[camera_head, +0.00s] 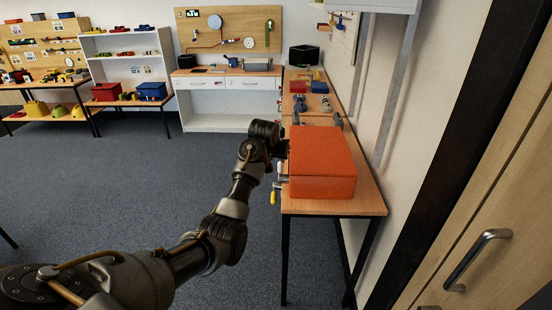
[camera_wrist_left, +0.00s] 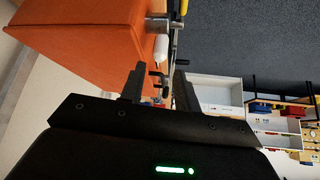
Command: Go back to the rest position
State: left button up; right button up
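My left arm reaches in from the lower left in the head view, with its left gripper (camera_head: 283,148) beside the left side of an orange box (camera_head: 322,165) on the workbench. The left wrist view shows the left gripper (camera_wrist_left: 159,76) with its two dark fingers apart and nothing clearly held between them. The orange box fills the upper left of that view. A metal bar (camera_wrist_left: 178,30) and a white handle (camera_wrist_left: 161,47) show beyond the fingertips; I cannot tell whether the gripper touches them. My right gripper is out of view.
The wooden workbench (camera_head: 365,200) runs along the right wall, with clamp-like tools (camera_head: 300,103) and red and blue blocks behind the box. A yellow handle (camera_head: 273,197) sticks out at its left edge. A cabinet door (camera_head: 490,240) stands at right. The carpet (camera_head: 130,190) is clear.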

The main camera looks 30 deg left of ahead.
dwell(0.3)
pick_arm(q)
jog(key=s+d+f+m, duration=0.1)
jog(key=s+d+f, duration=0.2)
jog(key=s+f, duration=0.35)
jog(key=s+d+f+m+g, duration=0.1)
jog(key=s+d+f, duration=0.1)
jog(key=s+f, duration=0.5)
jog(key=s+d+f+m, duration=0.1)
jog(key=s+d+f, duration=0.3)
jog(key=s, duration=0.5)
jog(key=s+d+f+m+g+h, duration=0.1)
jog(key=s+d, duration=0.3)
jog(key=s, duration=0.9)
jog(key=s+d+m+g+h, duration=0.1)
jog(key=s+d, duration=0.3)
jog(key=s, duration=1)
notch_tip(320, 180, down, 30)
jog(key=s+r+g+b, duration=0.1)
jog(key=s+g+b, duration=0.1)
jog(key=s+a+f+b, duration=0.2)
jog(key=s+a+f, duration=0.1)
jog(key=s+f, duration=1.3)
jog(key=shift+f+g, duration=0.4)
jog(key=shift+f, duration=0.2)
